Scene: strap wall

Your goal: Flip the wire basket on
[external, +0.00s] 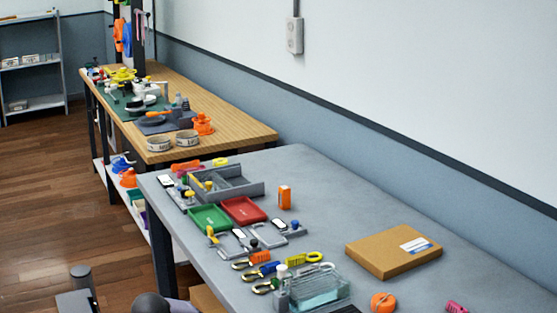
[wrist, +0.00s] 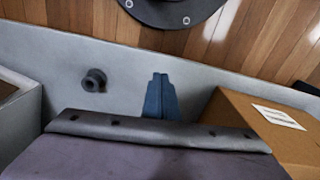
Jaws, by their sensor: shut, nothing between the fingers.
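I cannot pick out a wire basket for certain in either view. A clear greenish open box (external: 318,287) stands near the front edge of the grey table in the external view; I cannot tell whether it is of wire. My gripper (wrist: 160,76) points away from the wrist camera, its two bluish fingers together and empty above a grey surface. A dark round knob (wrist: 94,80) is to the left of the fingers in the wrist view. My gripper does not show in the external view.
A cardboard box (external: 393,250) lies on the grey table (external: 345,190); a cardboard box (wrist: 250,125) also shows right of my fingers. Red (external: 244,210) and green (external: 209,217) trays, clips and carabiners crowd the table's left side. Its back right is clear.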

